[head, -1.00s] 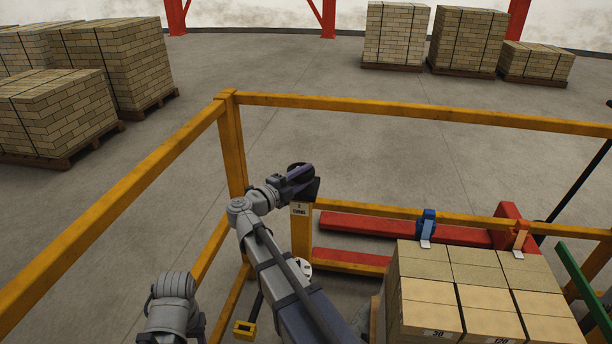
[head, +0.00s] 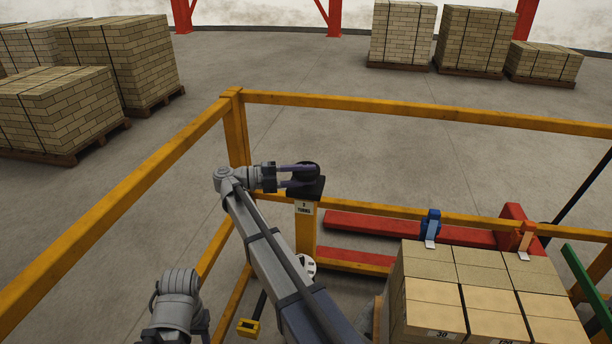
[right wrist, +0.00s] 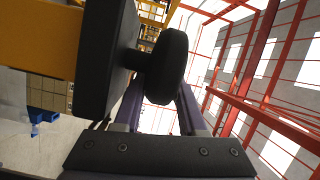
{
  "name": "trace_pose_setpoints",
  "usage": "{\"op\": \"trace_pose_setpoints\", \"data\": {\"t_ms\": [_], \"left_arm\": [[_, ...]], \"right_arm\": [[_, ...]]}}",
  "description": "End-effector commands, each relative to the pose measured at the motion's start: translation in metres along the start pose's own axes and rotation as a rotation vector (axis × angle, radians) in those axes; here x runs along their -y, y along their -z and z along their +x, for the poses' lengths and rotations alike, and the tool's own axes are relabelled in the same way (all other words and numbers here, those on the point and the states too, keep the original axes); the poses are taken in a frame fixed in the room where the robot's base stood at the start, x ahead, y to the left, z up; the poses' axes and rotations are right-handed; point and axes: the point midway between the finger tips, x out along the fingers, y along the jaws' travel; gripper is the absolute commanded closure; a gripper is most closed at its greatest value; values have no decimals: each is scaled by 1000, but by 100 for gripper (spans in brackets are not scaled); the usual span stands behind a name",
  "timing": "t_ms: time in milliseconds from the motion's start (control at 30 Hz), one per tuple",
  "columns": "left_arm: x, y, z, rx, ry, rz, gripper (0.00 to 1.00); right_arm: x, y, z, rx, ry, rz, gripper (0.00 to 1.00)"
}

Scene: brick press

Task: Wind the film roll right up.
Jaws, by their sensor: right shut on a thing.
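A black round knob (head: 310,168) sits on a dark box (head: 310,188) at the top of a yellow post (head: 305,237). A white label (head: 304,208) on the post carries a digit and the word TURNS; the digit is too small to read surely. My right gripper (head: 306,174) is shut on the knob, pointing right in the head view. In the right wrist view the knob (right wrist: 168,62) is between my two purple fingers. No film roll can be made out clearly. My left gripper is outside the head view; only part of that arm shows.
Yellow rails (head: 420,112) surround the work area. A white disc (head: 308,267) is low by the post. Palletised bricks stand beyond the rails.

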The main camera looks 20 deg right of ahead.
Motion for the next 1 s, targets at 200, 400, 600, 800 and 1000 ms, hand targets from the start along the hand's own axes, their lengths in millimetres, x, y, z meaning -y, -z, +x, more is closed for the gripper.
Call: {"op": "trace_pose_setpoints", "data": {"t_ms": [200, 400, 600, 800, 1000], "left_arm": [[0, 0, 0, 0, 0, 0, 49], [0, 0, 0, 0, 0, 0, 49], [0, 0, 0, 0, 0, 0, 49], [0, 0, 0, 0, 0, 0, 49], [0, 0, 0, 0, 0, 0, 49]], "right_arm": [[0, -1, 0, -18, -5, -1, 100], [0, -1, 0, -19, -5, -1, 100], [0, -1, 0, -19, -5, -1, 52], [0, 0, 0, -19, -4, 0, 47], [0, -1, 0, -19, -4, 0, 47]]}}
